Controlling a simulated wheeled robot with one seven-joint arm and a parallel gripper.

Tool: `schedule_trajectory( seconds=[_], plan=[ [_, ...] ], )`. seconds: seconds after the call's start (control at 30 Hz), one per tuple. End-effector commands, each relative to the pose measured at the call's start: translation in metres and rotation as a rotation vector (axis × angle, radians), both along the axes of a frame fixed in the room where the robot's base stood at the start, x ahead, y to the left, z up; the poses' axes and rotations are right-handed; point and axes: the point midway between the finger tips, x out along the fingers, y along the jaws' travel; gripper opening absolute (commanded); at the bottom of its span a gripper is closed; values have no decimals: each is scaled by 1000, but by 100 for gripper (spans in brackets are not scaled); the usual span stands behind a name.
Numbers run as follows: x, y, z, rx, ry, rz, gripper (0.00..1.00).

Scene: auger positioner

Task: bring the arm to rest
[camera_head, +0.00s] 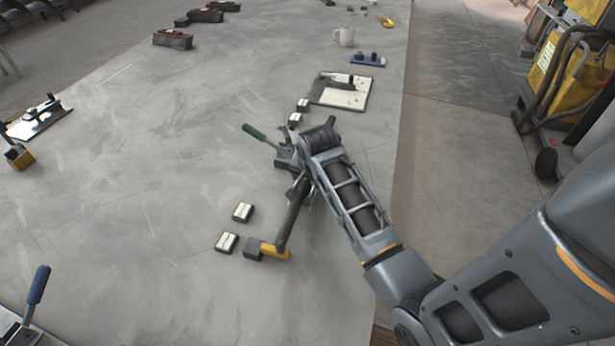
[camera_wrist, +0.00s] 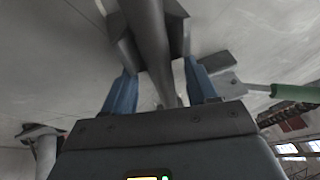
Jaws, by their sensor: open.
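My arm reaches in from the right in the head view, and its wrist is over the table (camera_head: 150,200). My gripper (camera_wrist: 163,78) shows two blue fingers in the wrist view. They are apart, with a dark grey tube (camera_wrist: 150,35) running between them; whether they touch it I cannot tell. In the head view, a grey tube (camera_head: 291,218) slopes down from beneath my wrist to a yellow and dark foot (camera_head: 274,252). A green handle (camera_head: 254,132) sticks out left of my wrist and also shows in the wrist view (camera_wrist: 295,92). My fingertips are hidden in the head view.
Small dark blocks with pale tops (camera_head: 242,211) lie left of the tube. A white plate with a dark part (camera_head: 342,92), a blue piece (camera_head: 368,60) and a white mug (camera_head: 344,37) stand farther back. A blue-handled clamp (camera_head: 38,285) is at lower left. The table's middle left is clear.

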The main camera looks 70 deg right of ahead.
Motion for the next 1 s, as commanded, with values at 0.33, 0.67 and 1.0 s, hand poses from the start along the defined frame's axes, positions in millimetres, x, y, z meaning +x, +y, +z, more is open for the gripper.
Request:
schedule_trajectory(
  seconds=[0.33, 0.67, 1.0],
  plan=[
    [-11, 17, 44, -3, -3, 1, 58],
    [-19, 28, 69, -1, -1, 0, 58],
    [-19, 28, 69, -1, -1, 0, 58]
  ],
)
